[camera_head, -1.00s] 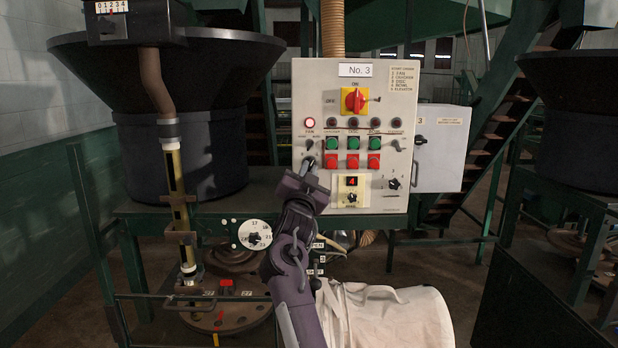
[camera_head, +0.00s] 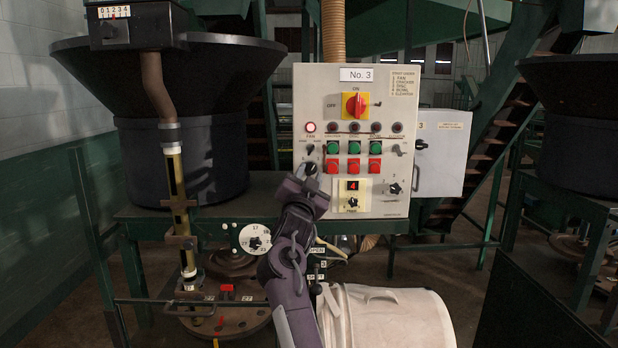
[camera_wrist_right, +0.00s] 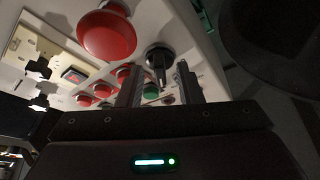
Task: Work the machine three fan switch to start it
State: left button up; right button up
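The machine three panel (camera_head: 384,150) is labelled No. 3. Its fan switch (camera_head: 310,149) is a small black knob at the left edge, under the FAN lamp (camera_head: 310,127), which glows. My right gripper (camera_head: 309,172) is just below the fan switch, close to the panel face. In the right wrist view, the right gripper (camera_wrist_right: 159,88) has its two fingers apart, with nothing between the tips that I can see held. A black knob (camera_wrist_right: 158,58) shows just beyond and between the fingertips; contact cannot be told. My left gripper is not in view.
Red push buttons (camera_head: 354,166) and green ones (camera_head: 354,148) sit right of the fan switch. A red main switch (camera_head: 355,105) is above. A large red button (camera_wrist_right: 105,34) is close to the fingers.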

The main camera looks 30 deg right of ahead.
jog(key=shift+s+a+f, duration=0.15)
jog(key=b+v, duration=0.3)
jog(key=v, duration=0.4)
jog(key=shift+s, duration=0.2)
jog(key=shift+a, duration=0.1)
